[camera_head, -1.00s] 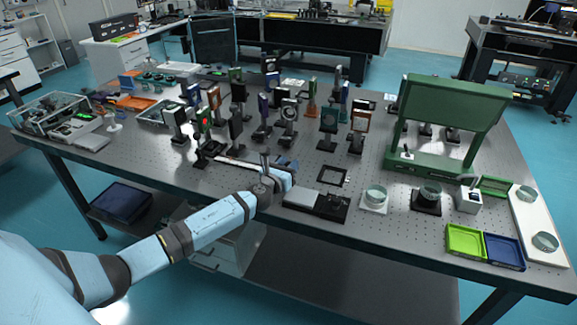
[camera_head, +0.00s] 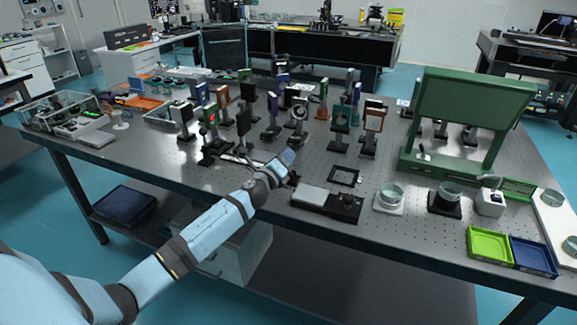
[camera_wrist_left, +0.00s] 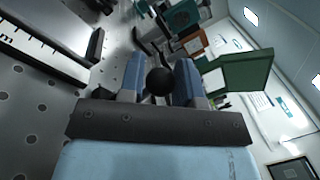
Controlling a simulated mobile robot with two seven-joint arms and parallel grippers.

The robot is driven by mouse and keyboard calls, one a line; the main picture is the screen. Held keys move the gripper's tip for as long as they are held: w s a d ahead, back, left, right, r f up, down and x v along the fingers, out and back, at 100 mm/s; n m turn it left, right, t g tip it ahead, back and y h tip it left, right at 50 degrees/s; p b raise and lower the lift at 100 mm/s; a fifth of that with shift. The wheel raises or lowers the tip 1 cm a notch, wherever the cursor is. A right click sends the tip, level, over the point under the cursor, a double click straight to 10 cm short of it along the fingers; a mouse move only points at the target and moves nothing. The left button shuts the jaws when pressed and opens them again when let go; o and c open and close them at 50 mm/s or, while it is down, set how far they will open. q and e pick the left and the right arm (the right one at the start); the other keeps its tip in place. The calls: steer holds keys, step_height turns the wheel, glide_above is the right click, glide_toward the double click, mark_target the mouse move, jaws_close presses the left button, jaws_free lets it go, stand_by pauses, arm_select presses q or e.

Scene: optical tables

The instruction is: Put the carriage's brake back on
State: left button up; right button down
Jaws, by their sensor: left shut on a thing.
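My left gripper (camera_head: 288,158) is at the right end of a pale rail (camera_head: 236,159) near the front of the optical table. In the left wrist view its two blue fingers (camera_wrist_left: 158,80) are shut on a round black knob (camera_wrist_left: 159,81). The carriage below the knob is mostly hidden by my gripper and wrist. The rail (camera_wrist_left: 42,48) shows at the upper left of the wrist view, with a dark scale edge. I cannot tell the brake's position. My right gripper is not in view.
Several upright optic mounts (camera_head: 299,121) stand behind the rail. A flat black-and-grey stage (camera_head: 326,203) lies just right of my gripper, with a black square frame (camera_head: 345,176) behind it. A green board (camera_head: 470,105) and green and blue trays (camera_head: 490,244) are farther right.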

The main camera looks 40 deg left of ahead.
arm_select(q)
steer(key=n, duration=0.1)
steer(key=n+b, duration=0.1)
steer(key=shift+s+a+f+n, duration=0.15)
steer(key=shift+a+f+n, duration=0.15)
steer(key=shift+f, duration=0.1)
steer(key=shift+a+n+b, duration=0.15)
steer(key=shift+n+b, duration=0.15)
steer(key=shift+n, duration=0.1)
steer(key=shift+y, duration=0.3)
steer(key=o, duration=0.9)
steer(key=shift+c, duration=0.2)
steer(key=shift+a, duration=0.15)
steer(key=shift+s, duration=0.1)
